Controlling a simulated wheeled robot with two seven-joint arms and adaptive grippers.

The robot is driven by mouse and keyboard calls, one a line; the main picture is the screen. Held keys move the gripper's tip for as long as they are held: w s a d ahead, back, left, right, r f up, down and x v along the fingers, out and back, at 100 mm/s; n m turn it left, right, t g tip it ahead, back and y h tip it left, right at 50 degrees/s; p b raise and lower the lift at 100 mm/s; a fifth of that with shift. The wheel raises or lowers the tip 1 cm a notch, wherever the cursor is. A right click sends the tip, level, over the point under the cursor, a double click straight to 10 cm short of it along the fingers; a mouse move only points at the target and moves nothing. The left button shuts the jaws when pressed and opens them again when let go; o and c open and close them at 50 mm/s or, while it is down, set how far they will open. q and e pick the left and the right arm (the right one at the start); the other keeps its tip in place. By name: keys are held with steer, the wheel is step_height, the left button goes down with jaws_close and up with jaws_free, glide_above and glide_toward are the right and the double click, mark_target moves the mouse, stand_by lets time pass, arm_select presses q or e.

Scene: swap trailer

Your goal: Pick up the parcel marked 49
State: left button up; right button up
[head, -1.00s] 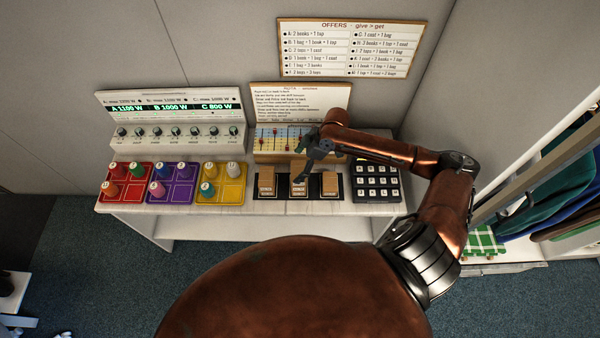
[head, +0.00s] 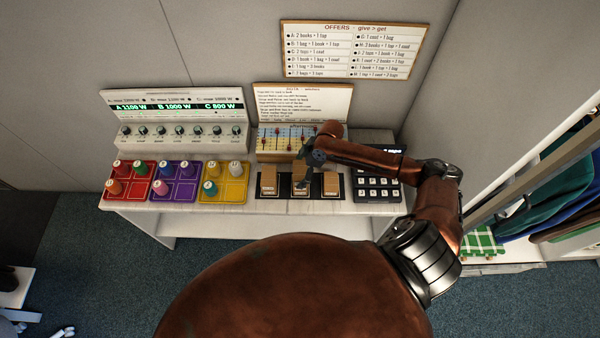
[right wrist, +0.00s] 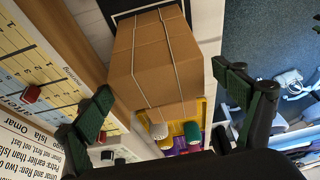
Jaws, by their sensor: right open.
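My left gripper is not in view.
Red (head: 128,188), purple (head: 175,190) and yellow (head: 222,192) trays with pegs stand left of the parcels. A keypad (head: 377,188) stands to the right. A chart board (head: 290,138) with red sliders is close behind. A clothes rack (head: 540,180) is far right.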

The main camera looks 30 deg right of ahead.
steer(key=shift+c, duration=0.4)
steer(key=c, duration=1.2)
steer(key=shift+c, duration=0.2)
